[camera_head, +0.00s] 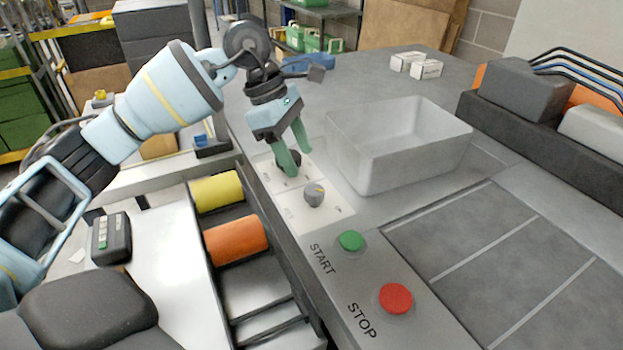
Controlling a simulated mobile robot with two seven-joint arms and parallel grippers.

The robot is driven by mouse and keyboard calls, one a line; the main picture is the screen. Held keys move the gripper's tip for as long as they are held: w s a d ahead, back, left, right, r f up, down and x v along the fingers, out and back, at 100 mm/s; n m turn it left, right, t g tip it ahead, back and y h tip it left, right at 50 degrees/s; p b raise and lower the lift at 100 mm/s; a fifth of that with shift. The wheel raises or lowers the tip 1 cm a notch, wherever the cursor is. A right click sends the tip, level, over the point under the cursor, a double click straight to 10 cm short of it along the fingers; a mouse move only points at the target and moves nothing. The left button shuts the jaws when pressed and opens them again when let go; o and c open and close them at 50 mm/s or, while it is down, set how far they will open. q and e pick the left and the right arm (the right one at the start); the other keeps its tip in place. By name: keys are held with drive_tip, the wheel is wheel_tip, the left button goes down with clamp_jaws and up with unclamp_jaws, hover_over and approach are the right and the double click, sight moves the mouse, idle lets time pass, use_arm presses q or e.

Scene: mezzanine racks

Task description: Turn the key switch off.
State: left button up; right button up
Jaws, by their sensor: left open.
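My left gripper (297,161) has green fingers that point down over a white switch plate on the panel. Its fingers are apart, one on each side of a dark round switch (291,160) that they partly hide. This dark switch looks like the key switch, but its key and turned position cannot be made out. I cannot tell whether the fingers touch it. My right gripper is not in view.
A green START button (351,241) and a red STOP button (396,298) lie nearer on the same panel. An empty white bin (412,150) stands close to the right of the gripper. Yellow (215,192) and orange (237,240) rolls lie to the left.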

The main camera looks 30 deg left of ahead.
sight(313, 189)
use_arm(q)
drive_tip(key=shift+x, duration=3.9)
drive_tip(key=c, duration=1)
